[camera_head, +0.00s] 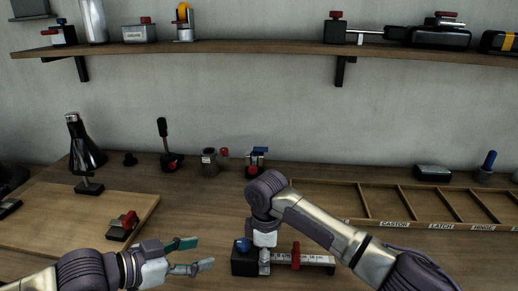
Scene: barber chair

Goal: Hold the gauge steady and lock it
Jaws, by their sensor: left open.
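The gauge (317,261) lies on the workbench at the front centre. It has a black block with a blue knob (243,245) at its left end, a pale scale with printed marks, and a red slider (295,256) partway along. My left gripper (196,254) is open and empty, to the left of the gauge and apart from it, its fingers pointing right. My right gripper (265,262) points down at the gauge, just right of the blue knob. Its fingertips are partly hidden against the gauge, so I cannot tell how they are set.
A wooden board (60,215) with a small red-topped clamp (122,226) lies at the left. A divided wooden tray (330,203) with labels is at the right. Several small tools stand along the back, such as a black-handled one (164,145). A wall shelf (260,47) holds more items.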

